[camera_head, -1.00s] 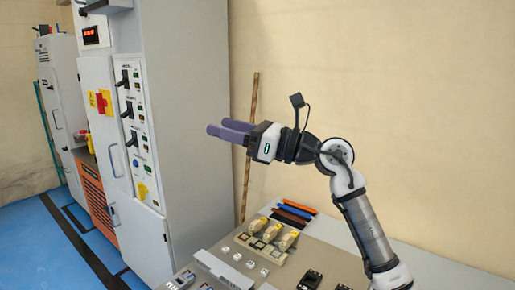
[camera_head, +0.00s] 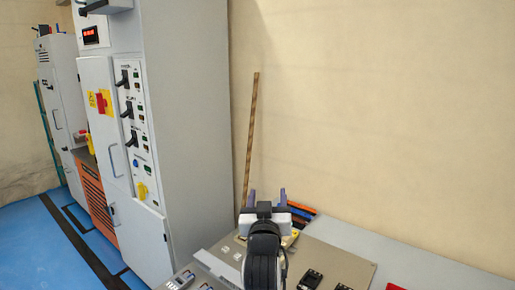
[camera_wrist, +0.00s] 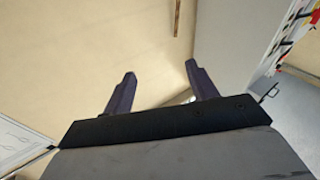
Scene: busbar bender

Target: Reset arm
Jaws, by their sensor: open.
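My gripper (camera_head: 267,197) is in the lower middle of the head view, above the workbench. Its two purple fingers point away from the camera and stand apart, with nothing between them. In the wrist view the gripper (camera_wrist: 159,78) also shows open and empty, with the wall beyond it. My arm is folded close in front of the head camera and hides part of the bench and the parts on it.
A tall grey cabinet (camera_head: 190,130) with switches stands at left. The workbench (camera_head: 335,262) holds small parts, black components (camera_head: 311,279) and a red piece (camera_head: 395,287). A wooden stick (camera_head: 250,135) leans against the bare wall (camera_head: 380,110).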

